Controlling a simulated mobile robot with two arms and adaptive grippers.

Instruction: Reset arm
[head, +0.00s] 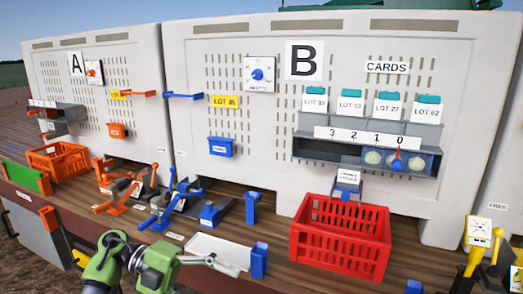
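My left arm, green and grey, comes in at the bottom left. Its gripper (212,262) reaches to the right, low in front of the counter and close to a white tray or sheet in the picture. The gripper is small and seen side-on, so I cannot tell whether its fingers are apart or shut, and no held object shows. My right gripper is not in view; only a small green piece shows at the right edge, which I cannot identify for sure.
Panel A (88,100) and panel B (240,120) stand behind the wooden counter. A red crate (338,250), an orange crate (58,172), blue holders (172,205), a white tray (214,246) and a yellow dial scale (479,232) crowd the counter.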

